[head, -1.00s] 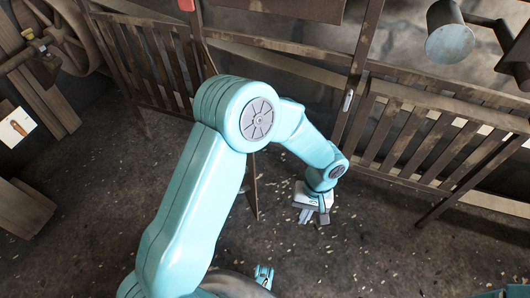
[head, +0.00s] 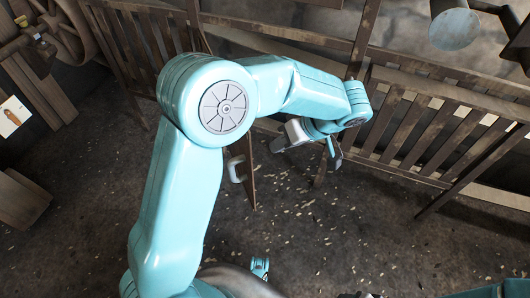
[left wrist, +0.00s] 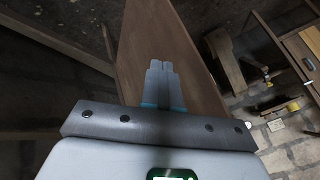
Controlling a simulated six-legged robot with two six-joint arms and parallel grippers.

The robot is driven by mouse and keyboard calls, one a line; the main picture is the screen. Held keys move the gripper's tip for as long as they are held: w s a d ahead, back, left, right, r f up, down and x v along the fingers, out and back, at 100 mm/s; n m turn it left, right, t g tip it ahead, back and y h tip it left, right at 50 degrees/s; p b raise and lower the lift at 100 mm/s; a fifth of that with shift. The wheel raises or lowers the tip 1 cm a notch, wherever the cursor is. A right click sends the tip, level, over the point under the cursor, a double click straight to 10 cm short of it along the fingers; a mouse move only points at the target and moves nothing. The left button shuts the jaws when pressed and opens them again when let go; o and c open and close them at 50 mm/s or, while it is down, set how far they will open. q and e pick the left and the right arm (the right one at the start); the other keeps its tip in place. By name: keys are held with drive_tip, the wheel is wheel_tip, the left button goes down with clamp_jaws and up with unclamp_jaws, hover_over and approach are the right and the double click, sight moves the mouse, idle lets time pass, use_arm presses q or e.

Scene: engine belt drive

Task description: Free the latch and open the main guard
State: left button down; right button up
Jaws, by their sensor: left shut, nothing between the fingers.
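A brown wooden panel (head: 248,172), which looks like the main guard, stands out from the fence line, seen nearly edge-on. A pale handle (head: 236,168) is on its left face. The panel also fills the middle of the left wrist view (left wrist: 180,50). My left gripper (head: 276,146) is to the right of the panel, its fingers pointing left towards it. Its fingers (left wrist: 163,72) are shut and empty, in front of the board; I cannot tell whether they touch it. I cannot make out a latch; my left arm covers part of the post.
Slatted wooden fencing stands at the left (head: 140,45) and right (head: 425,130). The dirt floor (head: 330,225) in front is clear.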

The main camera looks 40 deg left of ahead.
use_arm(q)
drive_tip(key=shift+s+a+f+b, duration=0.15)
drive_tip(key=shift+s+a, duration=0.2)
drive_tip(key=shift+s, duration=0.2)
drive_tip(key=shift+s+a+r+b, duration=0.1)
drive_tip(key=shift+s+a, duration=0.3)
drive_tip(key=shift+s, duration=0.2)
drive_tip(key=shift+s+a+f+b, duration=0.15)
drive_tip(key=shift+s+a, duration=0.2)
drive_tip(key=shift+s, duration=0.2)
use_arm(e)
drive_tip(key=shift+f, duration=0.6)
use_arm(q)
drive_tip(key=shift+r, duration=0.15)
drive_tip(key=shift+s, duration=0.1)
use_arm(e)
drive_tip(key=shift+s+a, duration=0.1)
